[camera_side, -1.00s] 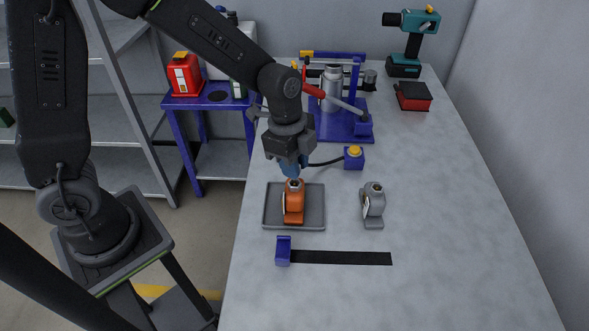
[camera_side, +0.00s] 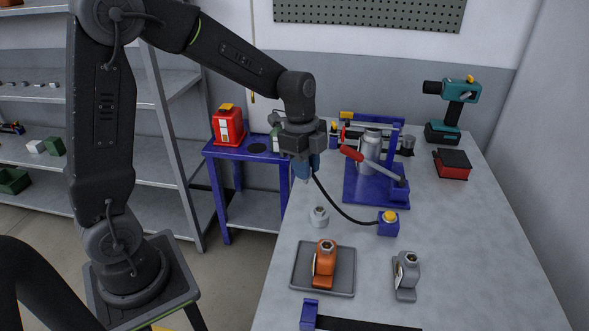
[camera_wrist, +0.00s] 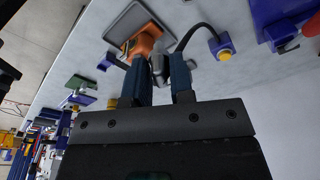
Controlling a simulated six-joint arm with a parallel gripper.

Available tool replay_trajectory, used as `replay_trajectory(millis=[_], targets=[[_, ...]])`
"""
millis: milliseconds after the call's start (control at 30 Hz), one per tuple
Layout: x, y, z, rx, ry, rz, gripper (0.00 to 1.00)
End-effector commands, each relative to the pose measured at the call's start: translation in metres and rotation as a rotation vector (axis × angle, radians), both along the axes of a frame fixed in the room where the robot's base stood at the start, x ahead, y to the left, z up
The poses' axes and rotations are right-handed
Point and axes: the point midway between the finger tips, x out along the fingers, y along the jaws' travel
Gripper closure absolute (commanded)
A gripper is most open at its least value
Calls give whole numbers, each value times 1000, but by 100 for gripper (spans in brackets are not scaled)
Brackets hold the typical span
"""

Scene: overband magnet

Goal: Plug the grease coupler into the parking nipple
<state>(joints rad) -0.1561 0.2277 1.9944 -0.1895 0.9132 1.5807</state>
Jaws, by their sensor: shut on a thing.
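My gripper (camera_side: 303,177) is shut on the grease coupler, held in the air above the table behind the orange housing (camera_side: 323,264). In the wrist view a grey piece of the coupler (camera_wrist: 159,68) shows between the blue fingers (camera_wrist: 161,80); most of it is hidden. A black hose (camera_side: 342,209) curves from the gripper down to a blue block with a yellow top (camera_side: 388,222).
The orange housing stands in a grey tray (camera_side: 342,289), with a grey housing (camera_side: 406,272) to its right. A blue fixture with a red-handled lever (camera_side: 377,185) stands close behind and right of the gripper. A drill (camera_side: 456,105) and red box (camera_side: 452,163) are farther back.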

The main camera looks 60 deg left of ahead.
Motion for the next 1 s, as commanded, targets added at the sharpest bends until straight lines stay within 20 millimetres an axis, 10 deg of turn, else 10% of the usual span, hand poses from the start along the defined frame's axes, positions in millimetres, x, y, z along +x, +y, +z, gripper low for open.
replay_trajectory(millis=[300,1000], targets=[[47,3,-36,0,0,0,100],[49,3,-57,0,1,1,100]])
